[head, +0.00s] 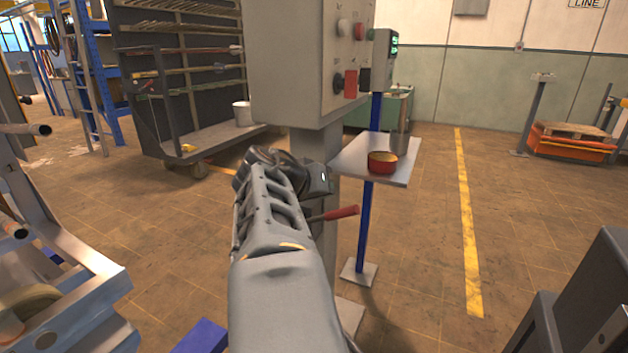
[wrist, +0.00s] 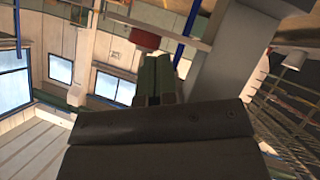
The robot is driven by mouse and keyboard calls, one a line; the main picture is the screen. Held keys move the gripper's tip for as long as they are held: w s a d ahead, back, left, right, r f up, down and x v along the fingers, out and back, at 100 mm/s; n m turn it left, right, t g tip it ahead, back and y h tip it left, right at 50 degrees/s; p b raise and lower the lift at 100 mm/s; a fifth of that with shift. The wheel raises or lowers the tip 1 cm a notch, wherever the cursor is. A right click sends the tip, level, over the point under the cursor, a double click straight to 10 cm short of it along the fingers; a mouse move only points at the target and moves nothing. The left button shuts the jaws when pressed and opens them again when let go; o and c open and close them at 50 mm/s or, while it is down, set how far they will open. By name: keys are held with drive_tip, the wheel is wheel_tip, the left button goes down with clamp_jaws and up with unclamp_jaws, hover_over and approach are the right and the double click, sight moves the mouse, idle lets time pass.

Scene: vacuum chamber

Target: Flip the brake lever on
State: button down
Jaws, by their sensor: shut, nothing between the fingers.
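The brake lever (head: 335,214) has a red handle on a thin grey rod. It sticks out to the right from beside the grey post, just beyond my arm in the head view. Its inner end is hidden behind my arm. I cannot make the lever out in the wrist view. My gripper (wrist: 158,65) shows in the wrist view with its two fingers together, shut and empty. In the head view my wrist is in front of the post, a little above the lever, and the fingertips are hidden. I cannot tell whether they touch anything.
A grey control box (head: 300,65) stands on the post above my wrist. A small shelf (head: 355,158) on a blue stand holds a red tin (head: 382,162) and a grey cylinder. A metal frame (head: 70,290) is at the left. Floor is clear around the yellow line (head: 465,230).

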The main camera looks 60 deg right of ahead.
drive_tip(key=shift+p+v, duration=0.3)
drive_tip(key=shift+v, duration=1.6)
drive_tip(key=shift+r, duration=0.1)
